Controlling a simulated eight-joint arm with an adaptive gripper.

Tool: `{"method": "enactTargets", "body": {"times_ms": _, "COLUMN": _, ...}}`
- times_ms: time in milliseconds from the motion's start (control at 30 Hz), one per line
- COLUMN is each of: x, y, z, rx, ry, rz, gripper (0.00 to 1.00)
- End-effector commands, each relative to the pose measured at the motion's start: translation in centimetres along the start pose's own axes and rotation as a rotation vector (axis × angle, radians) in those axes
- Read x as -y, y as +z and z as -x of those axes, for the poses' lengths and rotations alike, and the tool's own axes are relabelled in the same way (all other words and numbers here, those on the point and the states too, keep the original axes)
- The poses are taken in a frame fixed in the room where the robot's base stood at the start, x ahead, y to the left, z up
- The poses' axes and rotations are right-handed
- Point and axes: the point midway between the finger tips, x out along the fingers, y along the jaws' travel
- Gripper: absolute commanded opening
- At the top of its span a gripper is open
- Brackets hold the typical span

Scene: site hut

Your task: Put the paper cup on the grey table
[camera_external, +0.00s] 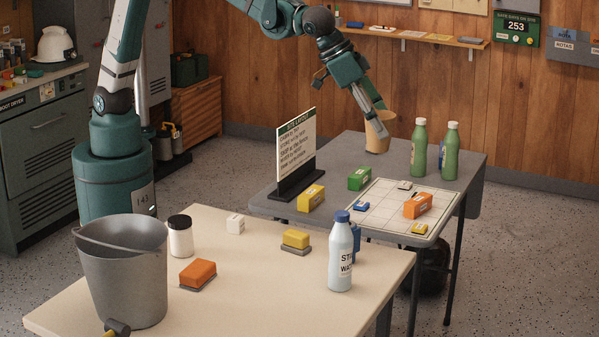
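The paper cup (376,144) is tan and stands out above the back part of the grey table (345,150) in the external view. Its rim looks slightly tilted. My gripper (379,122) reaches down to it from the upper left, with a finger across the cup's upper side. The gripper looks shut on the cup; the far finger is hidden. The cup's base shows against the tabletop, and I cannot tell whether it touches or hangs just above.
Two green bottles (419,150) stand right of the cup. A sign (296,150) stands at left. A gridded board (385,207) with small blocks lies in front. A cream table (250,285) with a bucket (122,275) and white bottle (341,262) is nearer.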

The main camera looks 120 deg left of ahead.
Motion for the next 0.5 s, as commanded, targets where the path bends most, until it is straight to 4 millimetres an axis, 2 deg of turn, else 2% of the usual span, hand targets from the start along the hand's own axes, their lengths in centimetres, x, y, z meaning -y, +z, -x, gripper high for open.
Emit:
{"method": "enactTargets", "body": {"times_ms": 33, "x": 1.8, "y": -0.7, "z": -0.4, "rx": 0.000, "ry": -0.015, "rz": 0.025, "gripper": 0.40}}
{"method": "enactTargets", "body": {"times_ms": 500, "x": 17.7, "y": -5.0, "z": -3.0, "rx": 0.000, "ry": -0.147, "rz": 0.239, "gripper": 0.40}}
